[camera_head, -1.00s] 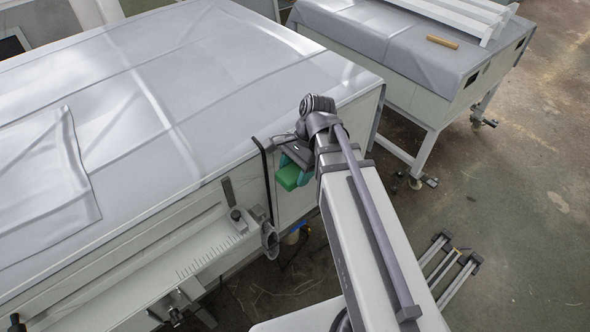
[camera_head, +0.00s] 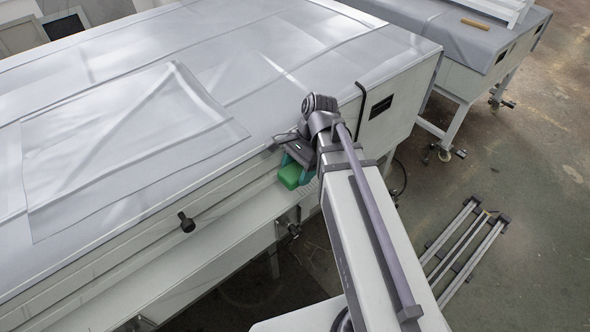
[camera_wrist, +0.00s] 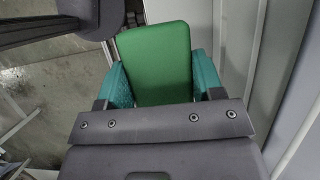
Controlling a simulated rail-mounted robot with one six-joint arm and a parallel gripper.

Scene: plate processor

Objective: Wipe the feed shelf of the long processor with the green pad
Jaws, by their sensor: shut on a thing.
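The green pad (camera_head: 290,177) is held in my gripper (camera_head: 297,172), beside the front side of the long processor (camera_head: 330,45). In the wrist view the pad (camera_wrist: 156,57) sits between the two teal fingers of my gripper (camera_wrist: 160,82), which are shut on it. The feed shelf (camera_head: 190,255) is the pale ledge along the processor's front, below the covered top. The pad is near the shelf's right part; I cannot tell whether it touches the shelf. My arm hides part of the processor's right front.
A loose grey sheet (camera_head: 125,145) lies on the covered top. A black knob (camera_head: 186,222) sticks out above the shelf. A second covered table (camera_head: 470,60) with a wooden-coloured bar (camera_head: 475,24) stands at the back right. Metal rails (camera_head: 465,240) lie on the open floor at right.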

